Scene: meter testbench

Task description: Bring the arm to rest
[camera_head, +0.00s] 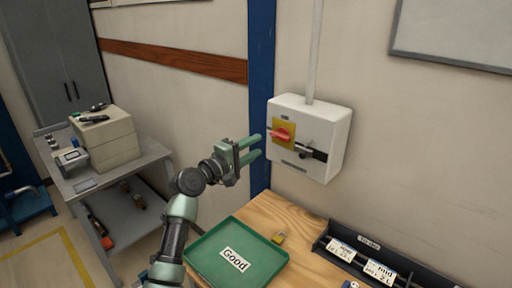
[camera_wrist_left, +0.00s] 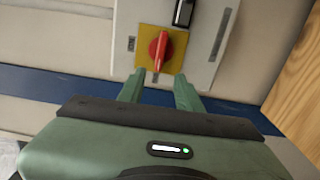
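My left arm rises from the bottom of the head view. Its green gripper (camera_head: 252,150) points right at a white switch box (camera_head: 322,125) on the wall. The box has a yellow plate with a red rotary handle (camera_head: 282,134). In the left wrist view the gripper (camera_wrist_left: 159,85) is open, its two fingers apart with nothing between them. The red handle (camera_wrist_left: 158,50) lies just beyond the fingertips, and I see no contact. My right gripper is in neither view.
A blue post (camera_head: 261,75) stands behind the gripper. A grey cart (camera_head: 153,153) with a beige box (camera_head: 107,140) stands at left.

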